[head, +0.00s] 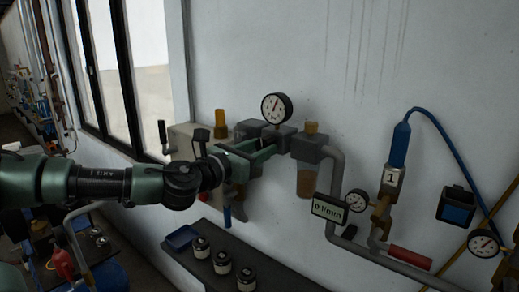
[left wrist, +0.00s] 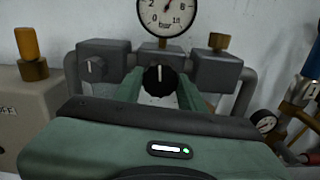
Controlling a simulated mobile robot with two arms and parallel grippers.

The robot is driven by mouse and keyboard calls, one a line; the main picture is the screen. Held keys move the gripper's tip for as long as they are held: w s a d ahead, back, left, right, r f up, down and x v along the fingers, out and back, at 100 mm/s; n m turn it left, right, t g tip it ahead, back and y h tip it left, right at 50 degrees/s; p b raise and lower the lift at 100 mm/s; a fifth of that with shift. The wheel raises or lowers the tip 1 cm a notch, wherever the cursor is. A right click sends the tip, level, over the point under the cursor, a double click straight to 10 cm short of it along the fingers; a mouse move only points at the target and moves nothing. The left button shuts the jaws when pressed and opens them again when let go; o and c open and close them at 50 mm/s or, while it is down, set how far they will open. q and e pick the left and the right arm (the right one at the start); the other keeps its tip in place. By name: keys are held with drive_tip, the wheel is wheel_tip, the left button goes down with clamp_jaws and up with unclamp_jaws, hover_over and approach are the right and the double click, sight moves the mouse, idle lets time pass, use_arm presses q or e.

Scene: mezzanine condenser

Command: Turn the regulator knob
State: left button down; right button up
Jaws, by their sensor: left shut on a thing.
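The black regulator knob (left wrist: 158,80) sits on the front of the grey regulator block, under a round white pressure gauge (left wrist: 163,14). My left gripper (left wrist: 158,86) has its two green fingers on either side of the knob and is shut on it. In the head view my left gripper (head: 262,155) reaches from the left to the grey block on the wall, just below the gauge (head: 277,107). The knob is hidden there behind the fingers. My right gripper is not in view.
A grey block with a smaller knob (left wrist: 96,66) stands left of the regulator. A sign reading 0 l/min (head: 328,209), a small gauge (head: 357,201) and a blue hose (head: 446,143) are to the right. Several jars (head: 222,261) stand on a dark shelf below.

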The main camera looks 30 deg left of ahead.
use_arm(q)
drive_tip(key=shift+n+b, duration=6.85)
drive_tip(key=shift+n, duration=9.25)
drive_tip(key=c, duration=0.9)
unclamp_jaws()
